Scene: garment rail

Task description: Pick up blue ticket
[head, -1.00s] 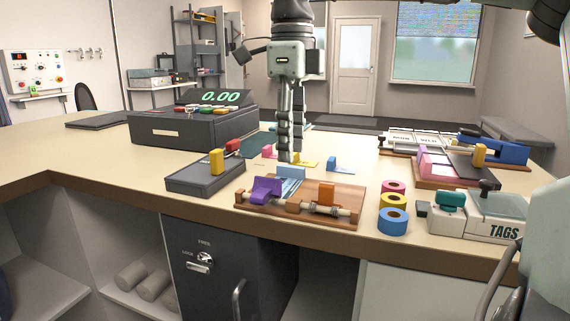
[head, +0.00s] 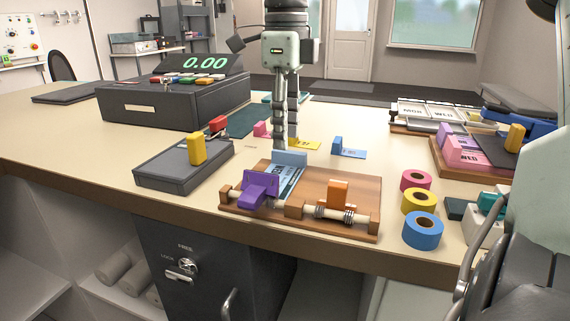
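A blue ticket (head: 350,153) with an upright blue tab (head: 337,144) lies flat on the bench behind the wooden board (head: 340,190). Another, light blue printed ticket (head: 287,184) lies on the board near the purple clamp, with a light blue block (head: 290,157) at its back end. My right gripper (head: 282,146) points straight down just behind that block, left of the blue ticket. Its fingers look close together; the block partly hides the tips, and I cannot tell whether anything is between them. My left gripper is not in view.
A yellow ticket (head: 305,144) and a pink tab (head: 261,129) are near the fingers. Tape rolls (head: 422,231) stand right of the board. A grey box with a yellow handle (head: 183,167) and the register (head: 175,100) are at left. Racks (head: 470,160) stand at right.

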